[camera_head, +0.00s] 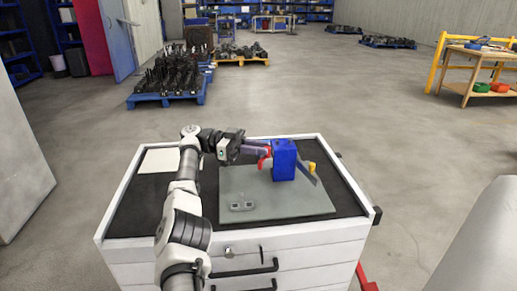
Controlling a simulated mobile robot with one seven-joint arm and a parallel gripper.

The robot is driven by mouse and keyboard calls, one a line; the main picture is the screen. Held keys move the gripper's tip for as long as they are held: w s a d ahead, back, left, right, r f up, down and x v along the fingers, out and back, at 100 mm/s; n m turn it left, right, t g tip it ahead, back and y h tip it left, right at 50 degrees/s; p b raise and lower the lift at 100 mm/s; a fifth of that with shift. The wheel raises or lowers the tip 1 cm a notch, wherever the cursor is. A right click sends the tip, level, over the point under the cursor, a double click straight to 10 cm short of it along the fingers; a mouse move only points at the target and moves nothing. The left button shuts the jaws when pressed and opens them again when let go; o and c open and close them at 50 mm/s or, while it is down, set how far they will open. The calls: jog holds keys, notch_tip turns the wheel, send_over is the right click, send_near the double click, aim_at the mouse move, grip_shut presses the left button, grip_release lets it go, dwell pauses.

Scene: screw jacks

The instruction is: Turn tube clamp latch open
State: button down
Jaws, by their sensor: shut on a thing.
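A blue block-shaped clamp (284,160) stands upright on a grey plate on the cabinet top. A red part (265,161), which looks like the latch, shows at its left side. A grey-purple bar (308,175) slants out at its lower right, with a yellow piece (312,166) beside it. My gripper (260,151) reaches in from the left, close against the clamp at the red part. It is shut on what appears to be the latch. The exact contact is small and partly hidden by the fingers.
The grey plate (285,205) has a small grey fitting (243,206) at its front left. A pale sheet (160,161) lies at the cabinet's back left. The dark top (135,215) is bare at the front left. Pallets of parts stand on the floor behind.

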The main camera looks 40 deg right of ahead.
jog(key=c, duration=1.3)
grip_release()
jog(key=p, duration=0.2)
jog(key=n+t+h+p, duration=0.1)
jog(key=p, duration=0.1)
jog(key=shift+s+a+r, duration=0.1)
jog(key=shift+r, duration=0.2)
jog(key=w+a+n+t+h+p, duration=0.3)
jog(key=a+n+t+h+p, duration=0.45)
jog(key=a, duration=0.65)
jog(key=w+a+r+m+t+h+b, duration=0.2)
jog(key=a+r+m+t+h+b, duration=0.2)
jog(key=a+r, duration=0.8)
jog(key=shift+a+t+b, duration=0.35)
jog(key=shift+a+t, duration=0.05)
jog(key=shift+t, duration=0.25)
jog(key=shift+r, duration=0.1)
